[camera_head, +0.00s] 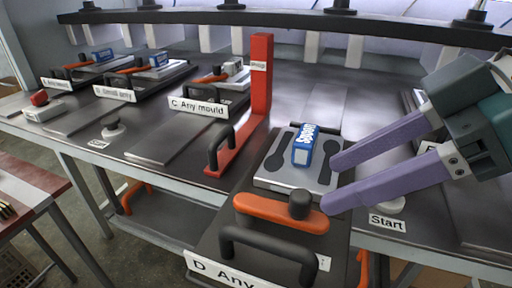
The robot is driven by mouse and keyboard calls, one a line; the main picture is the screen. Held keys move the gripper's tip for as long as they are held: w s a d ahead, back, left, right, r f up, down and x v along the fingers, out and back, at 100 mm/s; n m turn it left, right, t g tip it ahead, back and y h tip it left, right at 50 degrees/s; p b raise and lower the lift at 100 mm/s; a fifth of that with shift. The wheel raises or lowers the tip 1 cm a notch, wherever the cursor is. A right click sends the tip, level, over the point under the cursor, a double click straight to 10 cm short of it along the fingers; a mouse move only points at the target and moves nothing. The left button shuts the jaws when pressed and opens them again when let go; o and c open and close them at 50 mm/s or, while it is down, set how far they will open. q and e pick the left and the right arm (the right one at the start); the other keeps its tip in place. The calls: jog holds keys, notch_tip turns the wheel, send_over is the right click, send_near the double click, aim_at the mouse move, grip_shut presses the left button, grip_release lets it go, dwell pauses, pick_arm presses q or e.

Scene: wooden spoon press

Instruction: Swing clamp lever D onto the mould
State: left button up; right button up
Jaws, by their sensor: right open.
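The mould (263,178) is a light metal plate with dark spoon-shaped hollows, and a blue labelled block (303,147) stands on it. Clamp lever D (262,212) is orange with a black knob (299,204) towards its right end. It lies sideways along the mould's front edge, above the sign "D Any" (225,277). My right gripper (330,182) has two long purple fingers, spread apart and empty. One fingertip is by the mould's right side, the other close to the lever's right end; I cannot tell whether it touches. My left gripper is not in view.
A black handle (268,243) stands in front of the lever. A red upright post (261,80) with a black-handled red base is left of the mould. Station C (198,106) and other stations lie further left. A Start label (387,222) is at right.

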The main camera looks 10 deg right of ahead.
aim_at(303, 194)
jog(key=x, duration=0.6)
jog(key=shift+w+a+f+b, duration=0.1)
jog(key=shift+a+b, duration=0.05)
jog(key=shift+b, duration=0.25)
jog(key=shift+c, duration=0.2)
grip_shut()
dwell(0.7)
